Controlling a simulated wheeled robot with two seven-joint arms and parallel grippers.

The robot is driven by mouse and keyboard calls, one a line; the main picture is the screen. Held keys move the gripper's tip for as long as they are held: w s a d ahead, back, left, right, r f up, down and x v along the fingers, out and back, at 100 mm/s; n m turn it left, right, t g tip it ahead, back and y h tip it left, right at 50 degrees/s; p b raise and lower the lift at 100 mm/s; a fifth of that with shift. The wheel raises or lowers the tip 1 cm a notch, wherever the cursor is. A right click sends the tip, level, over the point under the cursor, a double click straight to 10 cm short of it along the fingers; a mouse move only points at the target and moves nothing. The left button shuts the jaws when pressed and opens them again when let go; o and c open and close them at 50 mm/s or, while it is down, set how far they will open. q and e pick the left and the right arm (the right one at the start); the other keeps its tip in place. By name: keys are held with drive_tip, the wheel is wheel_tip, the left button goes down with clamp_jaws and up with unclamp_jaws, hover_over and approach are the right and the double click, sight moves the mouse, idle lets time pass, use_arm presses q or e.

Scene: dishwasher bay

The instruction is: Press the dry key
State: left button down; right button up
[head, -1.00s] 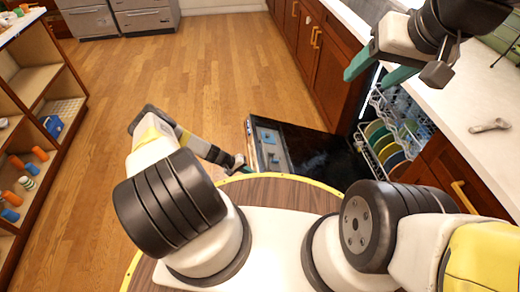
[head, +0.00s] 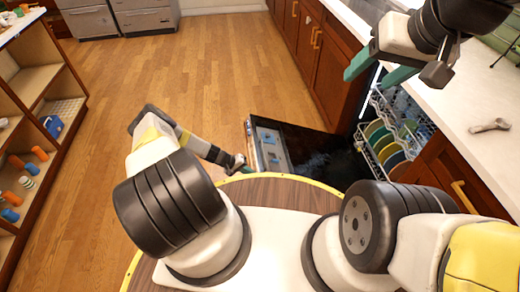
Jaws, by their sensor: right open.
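The dishwasher door (head: 318,150) lies open, its black inner face up. A grey panel (head: 270,148) with small blue parts sits near its left end. I cannot make out which part, if any, is the dry key; no label is readable. My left gripper (head: 240,164) is low, just left of the door's near left corner; it is small and partly dark, so its jaws are unclear. My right gripper (head: 376,74) is at the upper right with green fingers apart and empty, above the dishwasher opening and beside the counter edge.
Dish racks (head: 392,130) with several coloured plates show in the dishwasher. A white counter (head: 450,100) runs along the right, with a small metal object (head: 489,126) on it. Wooden shelves (head: 40,85) with small items stand at the left. The wooden floor (head: 190,70) between is clear.

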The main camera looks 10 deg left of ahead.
idle(0.3)
use_arm(q)
drive_tip(key=a, duration=0.1)
drive_tip(key=s+a+r, duration=0.1)
drive_tip(key=a, duration=0.1)
drive_tip(key=a+r, duration=0.1)
drive_tip(key=a, duration=0.1)
drive_tip(key=shift+s+a+r, duration=0.1)
drive_tip(key=shift+s+r, duration=0.1)
drive_tip(key=shift+s, duration=0.05)
idle(0.9)
